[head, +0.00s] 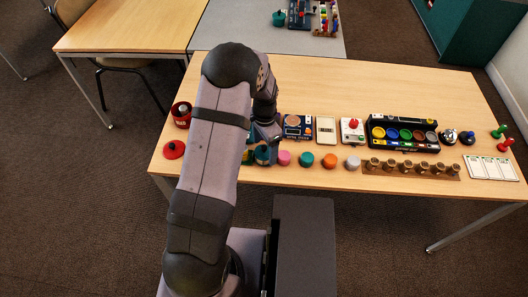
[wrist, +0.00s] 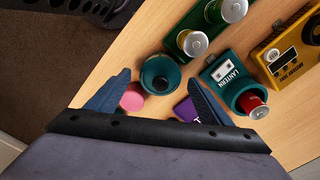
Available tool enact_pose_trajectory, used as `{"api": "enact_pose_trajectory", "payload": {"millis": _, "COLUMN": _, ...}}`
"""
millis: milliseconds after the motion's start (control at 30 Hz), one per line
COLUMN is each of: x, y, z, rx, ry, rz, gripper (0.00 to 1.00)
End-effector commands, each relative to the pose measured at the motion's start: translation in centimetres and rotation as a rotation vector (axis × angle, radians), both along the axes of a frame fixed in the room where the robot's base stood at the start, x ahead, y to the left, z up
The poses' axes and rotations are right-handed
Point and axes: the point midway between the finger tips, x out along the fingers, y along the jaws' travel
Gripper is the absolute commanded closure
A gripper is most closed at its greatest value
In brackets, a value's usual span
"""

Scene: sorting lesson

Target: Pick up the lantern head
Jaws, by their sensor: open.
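The lantern head appears to be the dark teal round piece with a grey knob-like top (wrist: 160,74) in the wrist view. In the head view a dark teal piece (head: 262,155) shows just below my gripper (head: 265,132), partly hidden by the arm. In the wrist view my gripper (wrist: 158,78) is open, with its two blue fingers apart on either side of the teal piece. I cannot tell how far the fingertips are above it. A teal box marked LANTERN (wrist: 228,73) lies to the right, with a red cell (wrist: 253,106) at its end.
A pink disc (wrist: 133,97) lies near the left finger and a purple piece (wrist: 185,110) near the right one. A green holder with cells (wrist: 207,32) and a yellow device (wrist: 290,50) stand beyond. The table's front strip (head: 340,182) is clear.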

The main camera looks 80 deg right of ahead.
Motion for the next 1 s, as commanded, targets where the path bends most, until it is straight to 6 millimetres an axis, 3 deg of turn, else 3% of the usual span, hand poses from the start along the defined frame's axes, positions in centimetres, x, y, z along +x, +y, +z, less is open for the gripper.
{"api": "enact_pose_trajectory", "payload": {"millis": 200, "x": 0.1, "y": 0.1, "z": -2.1, "rx": 0.001, "ry": 0.000, "rz": 0.000, "gripper": 0.26}}
{"api": "enact_pose_trajectory", "payload": {"millis": 533, "x": 0.1, "y": 0.0, "z": -2.6, "rx": -0.001, "ry": 0.000, "rz": 0.000, "gripper": 0.26}}
{"api": "enact_pose_trajectory", "payload": {"millis": 733, "x": 0.1, "y": 0.0, "z": -2.6, "rx": -0.001, "ry": 0.000, "rz": -0.001, "gripper": 0.71}}
{"api": "enact_pose_trajectory", "payload": {"millis": 1000, "x": 0.1, "y": 0.0, "z": -2.6, "rx": -0.001, "ry": 0.000, "rz": 0.000, "gripper": 0.71}}
